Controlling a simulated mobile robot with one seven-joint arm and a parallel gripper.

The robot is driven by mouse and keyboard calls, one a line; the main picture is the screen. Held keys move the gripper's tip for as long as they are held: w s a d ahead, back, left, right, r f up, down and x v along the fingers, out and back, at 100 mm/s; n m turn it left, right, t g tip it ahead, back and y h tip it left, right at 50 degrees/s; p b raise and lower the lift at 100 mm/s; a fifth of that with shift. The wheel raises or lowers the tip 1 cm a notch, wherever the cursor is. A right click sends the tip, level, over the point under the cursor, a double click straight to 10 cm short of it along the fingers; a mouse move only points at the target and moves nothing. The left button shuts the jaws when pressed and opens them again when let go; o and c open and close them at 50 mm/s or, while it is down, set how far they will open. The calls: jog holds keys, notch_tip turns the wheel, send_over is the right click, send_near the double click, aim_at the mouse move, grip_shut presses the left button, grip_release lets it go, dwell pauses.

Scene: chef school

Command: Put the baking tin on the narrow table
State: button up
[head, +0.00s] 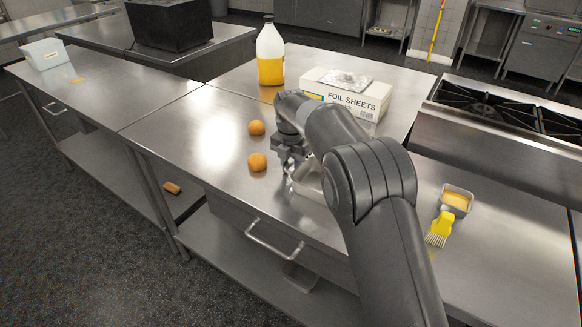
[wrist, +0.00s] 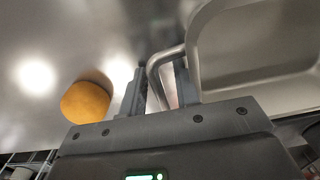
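The baking tin (head: 309,182) is a shallow grey metal tin on the steel counter, partly hidden behind my arm in the head view. In the wrist view, the tin (wrist: 262,52) fills the upper right, with a looped metal handle at its left end. My gripper (head: 290,168) is low over the counter at the tin's left end. In the wrist view, my gripper (wrist: 160,85) has its fingers apart, with part of the handle between them. I cannot tell whether either finger touches the handle. I cannot tell for sure which surface is the narrow table.
Two oranges (head: 257,162) lie left of my gripper. A foil sheets box (head: 347,93) and a yellow-filled jug (head: 270,55) stand behind. A small tin (head: 457,199) and a yellow brush (head: 440,228) lie right. The left steel table (head: 110,88) has much clear room.

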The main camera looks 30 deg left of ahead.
notch_tip(320, 180, up, 12)
jog(key=shift+a+f, duration=0.1)
jog(key=shift+f, duration=0.05)
jog(key=shift+r, duration=0.3)
